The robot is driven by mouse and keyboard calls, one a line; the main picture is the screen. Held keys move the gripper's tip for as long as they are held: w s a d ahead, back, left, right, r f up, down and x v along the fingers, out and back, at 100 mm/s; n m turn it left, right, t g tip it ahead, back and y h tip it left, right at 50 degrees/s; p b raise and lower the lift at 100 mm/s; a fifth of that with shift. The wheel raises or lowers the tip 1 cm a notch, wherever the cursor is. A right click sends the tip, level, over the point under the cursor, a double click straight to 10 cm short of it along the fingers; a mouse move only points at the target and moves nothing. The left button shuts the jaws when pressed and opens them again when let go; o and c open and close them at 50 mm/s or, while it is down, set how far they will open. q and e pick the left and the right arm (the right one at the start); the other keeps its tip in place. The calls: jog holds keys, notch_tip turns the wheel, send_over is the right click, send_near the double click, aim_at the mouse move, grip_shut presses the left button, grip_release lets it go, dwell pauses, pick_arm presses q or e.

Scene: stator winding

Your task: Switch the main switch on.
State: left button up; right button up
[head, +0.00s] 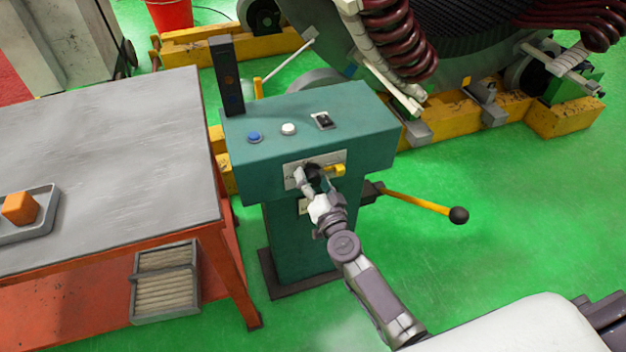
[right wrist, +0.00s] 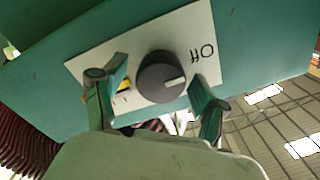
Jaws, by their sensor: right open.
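The green control console (head: 290,225) stands in the middle of the head view. On its front is a white plate (head: 293,183) with a round black knob (head: 313,171), the main switch. In the right wrist view the dark knob (right wrist: 160,72) has a white mark towards its right side, where the plate reads "Off". My right gripper (head: 316,181) is at the plate. Its two open fingers, also in the right wrist view (right wrist: 157,80), stand on either side of the knob with gaps between. Touch with the plate is unclear. My left gripper is not in view.
A yellow part (head: 335,170) sits beside the knob. The console top has a blue button (head: 254,137), a white button (head: 288,129) and a small black switch (head: 323,121). A yellow lever (head: 415,202) sticks out right. A metal-topped table (head: 120,130) stands left.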

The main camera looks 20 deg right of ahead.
jog(key=c, duration=1.2)
jog(key=shift+o, duration=0.2)
jog(key=shift+m, duration=0.3)
jog(key=m, duration=0.4)
jog(key=shift+f, duration=0.1)
jog(key=m, duration=0.4)
jog(key=shift+f+m+b, duration=0.1)
jog(key=shift+m+b, duration=0.2)
jog(key=shift+b, duration=0.05)
jog(key=m, duration=0.4)
jog(key=shift+b, duration=0.3)
jog(key=m, duration=0.4)
jog(key=shift+f+m, duration=0.1)
jog(key=shift+m, duration=0.4)
